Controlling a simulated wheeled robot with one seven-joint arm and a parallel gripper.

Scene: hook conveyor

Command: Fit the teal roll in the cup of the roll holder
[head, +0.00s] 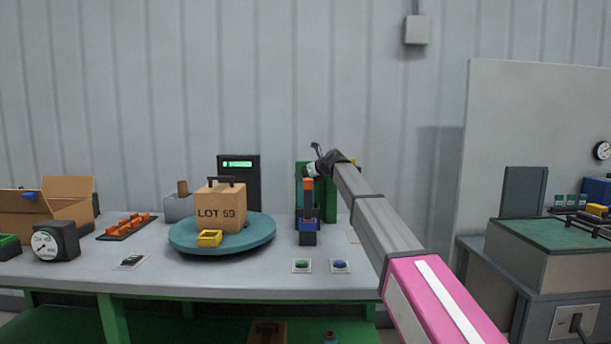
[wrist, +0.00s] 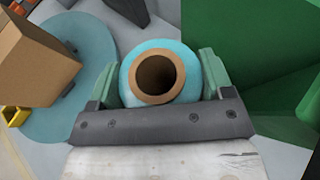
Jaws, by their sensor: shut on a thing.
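In the wrist view, the teal roll (wrist: 134,69) sits between the two green fingers of my gripper (wrist: 160,76), which is shut on it. The open brown core of the roll faces the camera. In the head view, my gripper (head: 314,168) is at the back of the table, in front of a green block, with the roll mostly hidden or too small to make out. Just below it stands an orange and blue upright piece (head: 308,205) on a dark base. I cannot tell whether this is the roll holder; no cup shows clearly.
A green block (wrist: 265,50) is close on the right in the wrist view. A round teal turntable (head: 185,238) bears a LOT 59 box (head: 222,208) and a yellow piece (head: 209,238). Green and blue buttons (head: 340,265) lie at the table's front. A black panel (head: 239,178) stands behind.

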